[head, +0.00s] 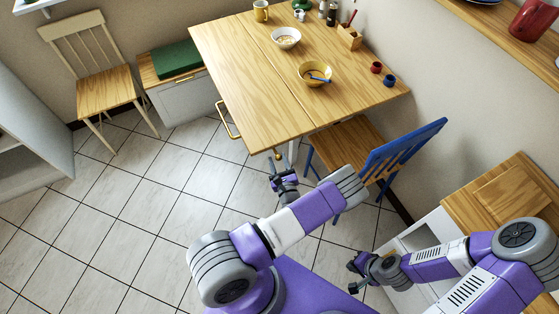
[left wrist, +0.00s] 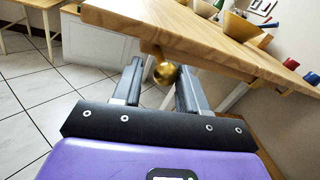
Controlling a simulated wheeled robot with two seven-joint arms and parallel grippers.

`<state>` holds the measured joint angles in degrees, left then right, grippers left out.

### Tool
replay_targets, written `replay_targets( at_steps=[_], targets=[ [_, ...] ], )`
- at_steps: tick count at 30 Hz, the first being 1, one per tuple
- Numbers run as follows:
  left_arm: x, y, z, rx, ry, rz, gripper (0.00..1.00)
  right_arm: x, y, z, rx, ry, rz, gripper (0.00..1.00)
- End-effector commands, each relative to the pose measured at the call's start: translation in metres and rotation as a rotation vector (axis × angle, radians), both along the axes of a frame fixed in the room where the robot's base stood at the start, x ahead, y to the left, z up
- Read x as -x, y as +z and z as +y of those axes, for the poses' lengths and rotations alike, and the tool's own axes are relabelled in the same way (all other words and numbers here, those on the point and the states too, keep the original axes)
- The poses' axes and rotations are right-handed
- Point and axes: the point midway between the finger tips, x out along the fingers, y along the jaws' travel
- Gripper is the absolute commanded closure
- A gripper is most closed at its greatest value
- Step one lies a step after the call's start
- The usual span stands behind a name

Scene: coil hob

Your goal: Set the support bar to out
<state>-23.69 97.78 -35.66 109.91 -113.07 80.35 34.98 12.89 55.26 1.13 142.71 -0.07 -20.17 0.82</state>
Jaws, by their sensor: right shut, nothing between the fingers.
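The wooden table (head: 250,62) has a brass knob (head: 277,155) under its near edge. In the left wrist view the knob (left wrist: 165,73) sits at the end of a short wooden piece (left wrist: 152,49) below the tabletop, which looks like the support bar; most of it is hidden under the table. My left gripper (head: 283,170) is open just below the knob in the head view. In the left wrist view the knob shows between its spread fingertips (left wrist: 160,82); I cannot tell whether they touch it. My right gripper (head: 358,268) is shut and empty, low at the right.
A brass rail handle (head: 228,120) sticks out from the table's left side. A blue-backed chair (head: 400,150) stands close to the right of my left arm. Bowls and small items stand on the tabletop. Tiled floor is free at the left.

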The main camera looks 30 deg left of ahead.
Motion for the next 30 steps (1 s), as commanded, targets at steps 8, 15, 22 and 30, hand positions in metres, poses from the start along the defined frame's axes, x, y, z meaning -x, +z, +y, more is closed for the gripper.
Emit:
replay_targets(
  at_steps=[8, 15, 22, 30],
  targets=[
    [-0.001, 0.001, -0.001, 0.0, -0.003, -0.003, 0.46, 0.0, 0.0, 0.0, 0.0, 0.0, 0.0, 1.0],
    [0.01, 0.001, -0.013, 0.001, -0.004, -0.001, 0.46, 0.0, 0.003, 0.0, 0.0, 0.0, 0.0, 1.0],
    [0.037, 0.001, -0.041, 0.0, -0.004, 0.0, 0.46, 0.0, 0.009, 0.0, 0.0, 0.0, 0.0, 1.0],
    [0.051, 0.0, -0.056, 0.0, -0.002, 0.0, 0.46, 0.0, 0.01, 0.0, 0.0, 0.0, 0.0, 1.0]
  ],
)
